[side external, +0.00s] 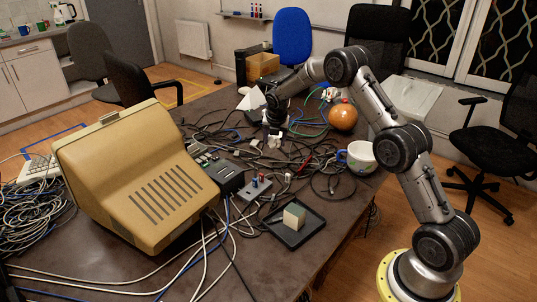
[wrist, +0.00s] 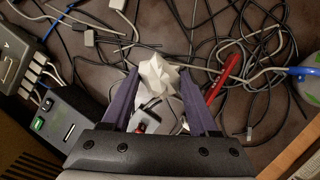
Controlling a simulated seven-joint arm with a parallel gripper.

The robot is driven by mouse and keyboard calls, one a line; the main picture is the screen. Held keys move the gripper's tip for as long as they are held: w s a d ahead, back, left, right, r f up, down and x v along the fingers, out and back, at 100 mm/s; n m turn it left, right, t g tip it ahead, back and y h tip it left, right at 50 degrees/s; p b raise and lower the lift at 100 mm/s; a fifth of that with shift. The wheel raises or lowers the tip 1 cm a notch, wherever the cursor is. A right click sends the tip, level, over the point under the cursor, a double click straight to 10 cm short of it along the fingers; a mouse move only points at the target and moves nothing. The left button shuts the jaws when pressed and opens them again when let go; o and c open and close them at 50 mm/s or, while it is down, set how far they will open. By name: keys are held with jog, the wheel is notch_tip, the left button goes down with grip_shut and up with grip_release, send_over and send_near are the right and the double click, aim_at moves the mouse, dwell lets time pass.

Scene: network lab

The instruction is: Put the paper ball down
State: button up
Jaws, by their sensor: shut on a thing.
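The paper ball (wrist: 160,74) is white and crumpled, and it sits between my fingertips in the wrist view. My gripper (wrist: 158,78) is shut on it, with one dark purple finger on each side. In the side external view my gripper (side external: 274,122) points down over the far middle part of the table (side external: 220,262), above the tangle of cables.
Cables (side external: 245,140) cover much of the table around my gripper. A red pen-like thing (wrist: 222,78) lies close by. A beige monitor (side external: 140,170), a black tray (side external: 316,220) holding a small block, a mug (side external: 362,158) and an orange ball (side external: 343,118) stand around.

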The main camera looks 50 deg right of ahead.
jog(key=w+f, duration=0.1)
jog(key=f, duration=0.1)
jog(key=w+d+f, duration=0.1)
jog(key=w+f, duration=0.2)
jog(key=shift+d+f, duration=0.35)
jog(key=shift+d, duration=0.05)
jog(key=shift+w+f, duration=0.1)
jog(key=shift+f, duration=1.45)
jog(key=shift+f, duration=0.1)
jog(key=o, duration=1.3)
